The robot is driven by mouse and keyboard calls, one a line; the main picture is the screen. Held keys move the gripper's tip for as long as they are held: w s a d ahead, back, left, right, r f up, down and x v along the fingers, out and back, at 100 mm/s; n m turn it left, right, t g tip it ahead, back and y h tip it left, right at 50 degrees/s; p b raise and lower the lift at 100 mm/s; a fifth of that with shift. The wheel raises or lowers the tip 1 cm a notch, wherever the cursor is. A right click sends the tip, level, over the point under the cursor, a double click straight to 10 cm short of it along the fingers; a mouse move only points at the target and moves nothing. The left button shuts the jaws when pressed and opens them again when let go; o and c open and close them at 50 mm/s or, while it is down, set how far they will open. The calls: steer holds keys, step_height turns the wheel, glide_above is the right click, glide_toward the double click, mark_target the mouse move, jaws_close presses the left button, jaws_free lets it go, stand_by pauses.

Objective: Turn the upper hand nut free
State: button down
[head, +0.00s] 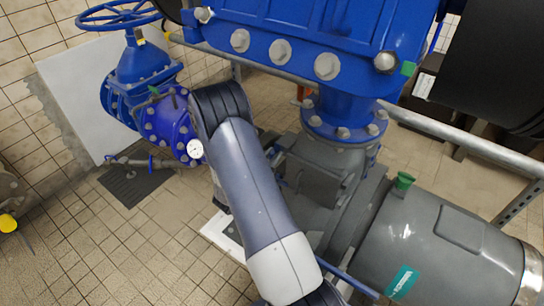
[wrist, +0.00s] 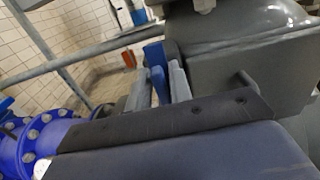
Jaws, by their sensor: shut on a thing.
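In the wrist view my gripper (wrist: 160,78) shows as two light grey fingers beyond the dark edge of my own arm. They are closed on a small blue piece (wrist: 158,86), which looks like the upper hand nut. Its lower part and its seat are hidden by my arm and the fingers. Another blue part (wrist: 153,53) shows just behind the fingertips. In the head view my arm bends over beside the grey pump body, and I cannot make out the fingers or the nut there.
The grey pump body (head: 318,185) and the grey motor (head: 440,245) stand to the right of my arm. A blue flanged valve (head: 140,65) with a handwheel (head: 118,14) stands at the left. A large blue casing (head: 300,30) hangs above. Tiled floor (head: 90,250) is clear at the lower left.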

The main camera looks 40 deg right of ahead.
steer(key=c, duration=1.5)
jaws_free()
steer(key=b+v, duration=0.1)
steer(key=v, duration=1)
steer(key=shift+d, duration=0.1)
steer(key=p+x, duration=0.1)
steer(key=x, duration=1)
steer(key=shift+m, duration=0.3)
steer(key=shift+s, duration=0.1)
